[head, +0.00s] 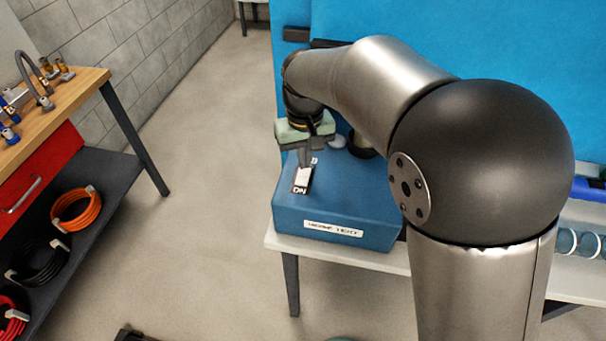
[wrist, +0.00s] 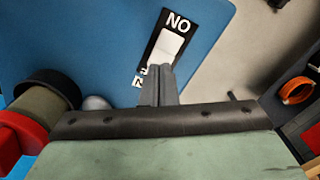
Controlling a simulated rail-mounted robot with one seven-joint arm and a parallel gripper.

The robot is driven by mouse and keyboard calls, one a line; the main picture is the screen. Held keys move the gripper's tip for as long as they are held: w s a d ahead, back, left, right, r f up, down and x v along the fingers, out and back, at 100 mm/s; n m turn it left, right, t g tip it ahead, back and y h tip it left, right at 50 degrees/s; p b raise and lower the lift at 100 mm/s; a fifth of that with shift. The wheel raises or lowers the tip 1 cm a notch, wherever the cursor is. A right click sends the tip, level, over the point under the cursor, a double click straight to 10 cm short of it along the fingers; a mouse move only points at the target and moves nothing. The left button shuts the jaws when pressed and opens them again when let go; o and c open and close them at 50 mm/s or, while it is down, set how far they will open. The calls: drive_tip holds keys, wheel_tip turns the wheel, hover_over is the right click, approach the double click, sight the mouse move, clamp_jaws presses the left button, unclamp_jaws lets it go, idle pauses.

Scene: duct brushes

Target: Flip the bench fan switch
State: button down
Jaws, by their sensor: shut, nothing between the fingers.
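The fan switch is a white rocker (head: 303,175) on a black plate, set in the top of a blue box with a white label on its front. In the wrist view the white rocker (wrist: 167,47) shows with "NO" lettering at one end of the plate. My gripper (head: 306,163) is shut and empty, pointing down at the plate. In the wrist view the closed fingertips (wrist: 160,68) overlap the rocker's near end and hide part of it. I cannot tell whether they touch it. The blue box (head: 350,207) stands on a white bench.
Behind the switch on the box are a dark round knob (wrist: 45,95) and a small grey dome (wrist: 96,102). A red part (wrist: 22,132) lies beside the knob. A wooden-topped workbench (head: 60,90) stands at the left, with open floor between.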

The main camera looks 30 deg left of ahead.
drive_tip(key=shift+f+b, duration=0.5)
drive_tip(key=shift+f, duration=0.4)
drive_tip(key=shift+r, duration=0.1)
drive_tip(key=shift+r+p, duration=2.75)
drive_tip(key=shift+r, duration=0.8)
drive_tip(key=shift+f, duration=0.1)
drive_tip(key=w+d+r+m, duration=0.1)
drive_tip(key=d+r+m, duration=0.1)
drive_tip(key=d, duration=0.9)
drive_tip(key=w+d+r+m, duration=0.1)
drive_tip(key=d+m, duration=0.1)
drive_tip(key=d, duration=0.9)
drive_tip(key=s+d+f+m, duration=0.1)
drive_tip(key=s+d+m, duration=0.2)
drive_tip(key=s+d, duration=0.3)
drive_tip(key=s+d+f+m, duration=0.2)
drive_tip(key=s+d, duration=0.4)
drive_tip(key=d, duration=0.7)
drive_tip(key=shift+s+d+m+t, duration=0.2)
drive_tip(key=shift+s+m+t, duration=0.2)
drive_tip(key=shift+m, duration=0.1)
